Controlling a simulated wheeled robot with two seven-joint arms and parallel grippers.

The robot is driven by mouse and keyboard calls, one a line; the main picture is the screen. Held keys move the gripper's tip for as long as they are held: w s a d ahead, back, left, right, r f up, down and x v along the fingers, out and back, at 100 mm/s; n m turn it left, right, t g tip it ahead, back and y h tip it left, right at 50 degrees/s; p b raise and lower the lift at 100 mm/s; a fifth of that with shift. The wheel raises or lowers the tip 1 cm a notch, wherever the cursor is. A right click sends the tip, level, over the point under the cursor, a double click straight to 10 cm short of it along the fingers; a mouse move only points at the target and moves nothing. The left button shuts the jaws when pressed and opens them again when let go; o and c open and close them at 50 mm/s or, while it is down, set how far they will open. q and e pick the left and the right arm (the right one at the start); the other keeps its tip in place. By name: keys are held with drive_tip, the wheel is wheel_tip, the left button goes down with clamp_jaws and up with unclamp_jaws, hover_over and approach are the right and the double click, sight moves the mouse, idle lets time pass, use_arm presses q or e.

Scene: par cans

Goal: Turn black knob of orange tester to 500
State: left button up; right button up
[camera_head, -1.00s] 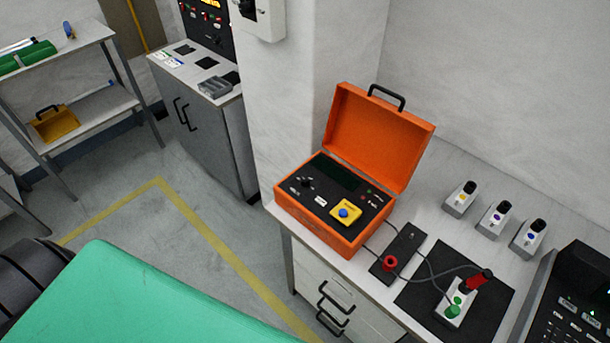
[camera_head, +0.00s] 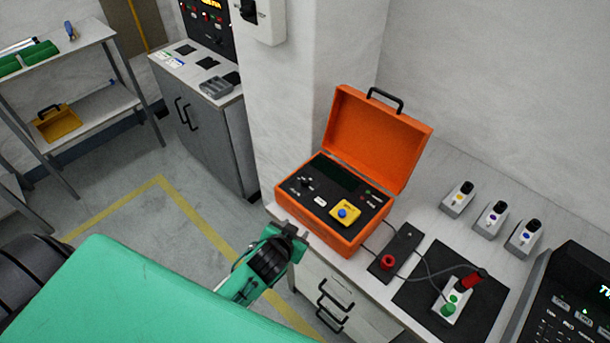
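The orange tester (camera_head: 330,236) stands with its lid open on the white bench in the head view. Its black knob (camera_head: 306,183) is small, on the left of the dark panel; its setting is too small to read. A yellow block with a blue button (camera_head: 344,213) sits on the panel's right. A black and green gripper (camera_head: 296,238), my left one by its arm at lower left, is just in front of the tester's lower left side, apart from the knob. Its fingers are too dark and small to judge. My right gripper is out of view.
Several grey cans (camera_head: 492,218) stand behind. A drawer unit (camera_head: 340,303) is below the bench.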

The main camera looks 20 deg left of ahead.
use_arm(q)
drive_tip(key=w+d+r+m+t+h, duration=0.2)
drive_tip(key=w+d+r+t+h, duration=0.15)
drive_tip(key=w+r, duration=0.35)
drive_tip(key=w+d+r+m+t+h, duration=0.25)
drive_tip(key=w+d+r+t, duration=0.2)
drive_tip(key=r, duration=0.45)
drive_tip(key=d+r+m+g+h, duration=0.6)
drive_tip(key=d+m+g+h, duration=0.6)
drive_tip(key=m, duration=0.3)
drive_tip(key=g+y, duration=0.6)
drive_tip(key=y, duration=1.1)
hover_over(305, 180)
wheel_tip(305, 180, down, 6)
drive_tip(key=shift+m, duration=0.25)
wheel_tip(305, 180, down, 14)
drive_tip(key=p, duration=0.5)
drive_tip(key=shift+r, duration=0.1)
